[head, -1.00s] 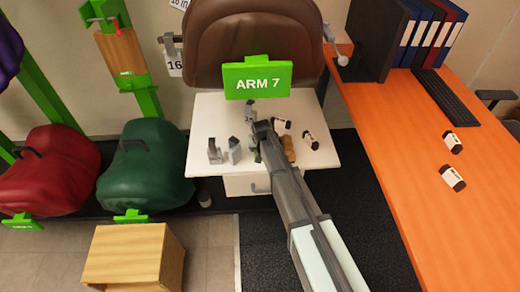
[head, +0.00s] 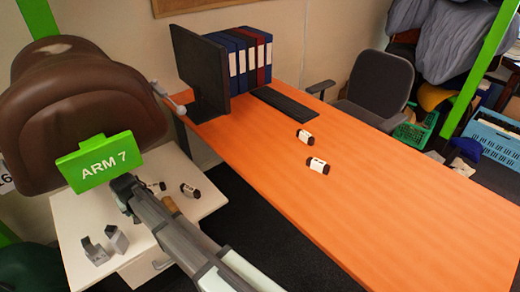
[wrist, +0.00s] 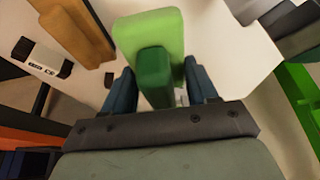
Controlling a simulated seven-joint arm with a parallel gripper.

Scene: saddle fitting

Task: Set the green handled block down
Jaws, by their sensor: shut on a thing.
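The green handled block (wrist: 148,35) shows in the wrist view, a light green body with a dark green handle (wrist: 154,75). My gripper (wrist: 160,72) is shut on the handle, with one dark finger on each side. In the head view my gripper (head: 124,188) is over the white cabinet top (head: 80,222), below the green ARM 7 sign. The block cannot be made out there, hidden by the gripper and arm. Whether the block touches the top cannot be told.
Two grey handled pieces (head: 106,245), small labelled bottles (head: 190,190) and a tan piece (head: 170,204) stand or lie around my gripper on the cabinet. A brown saddle (head: 75,115) rises behind. The orange desk (head: 400,215) at right has wide free room, with two bottles (head: 318,165).

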